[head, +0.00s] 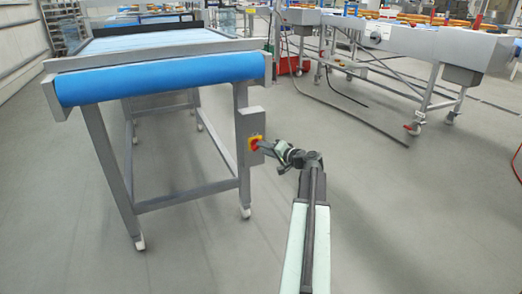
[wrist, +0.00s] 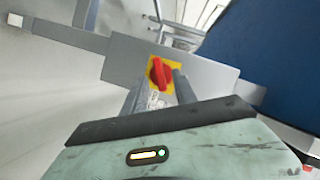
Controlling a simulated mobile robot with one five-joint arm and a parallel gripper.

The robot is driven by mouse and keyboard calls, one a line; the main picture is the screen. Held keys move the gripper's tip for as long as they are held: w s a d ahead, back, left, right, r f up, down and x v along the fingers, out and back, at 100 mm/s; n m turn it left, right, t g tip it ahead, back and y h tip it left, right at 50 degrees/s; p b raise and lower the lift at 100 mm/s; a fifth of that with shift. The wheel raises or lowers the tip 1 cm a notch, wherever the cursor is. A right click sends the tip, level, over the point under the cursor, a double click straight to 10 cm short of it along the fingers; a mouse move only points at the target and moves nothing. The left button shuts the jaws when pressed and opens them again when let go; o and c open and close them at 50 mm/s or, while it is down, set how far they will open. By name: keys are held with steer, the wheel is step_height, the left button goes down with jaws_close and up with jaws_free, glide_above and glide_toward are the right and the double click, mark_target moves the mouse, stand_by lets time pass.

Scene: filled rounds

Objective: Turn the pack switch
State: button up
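The pack switch is a red rotary knob (head: 254,144) on a yellow plate, mounted on a grey box (head: 249,122) on the conveyor's near right leg. In the wrist view the red knob (wrist: 158,74) shows close up, its handle nearly upright with a slight tilt. My gripper (head: 266,146) reaches in from the right, close to the knob. In the wrist view my gripper (wrist: 160,84) has its fingers apart, one at each side of the knob's lower part, with visible gaps. I cannot tell whether the fingertips reach past the knob's face.
The conveyor with a blue belt (head: 160,78) stands above and left of the switch, on grey legs with white casters. Another conveyor (head: 400,42) stands at the back right. A black cable (head: 355,127) lies on the floor there.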

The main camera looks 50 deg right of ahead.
steer(key=shift+w+f, duration=0.15)
steer(key=shift+w, duration=0.6)
steer(key=shift+w+f, duration=0.15)
steer(key=shift+w, duration=0.55)
jaws_close()
steer(key=shift+r, duration=0.1)
steer(key=shift+a+n+g+h+p, duration=0.1)
steer(key=shift+n+g+h+p, duration=0.35)
steer(key=shift+n+p, duration=0.5)
steer(key=shift+n+g+h+p, duration=0.45)
steer(key=shift+n+p, duration=0.2)
steer(key=shift+n, duration=0.5)
jaws_free()
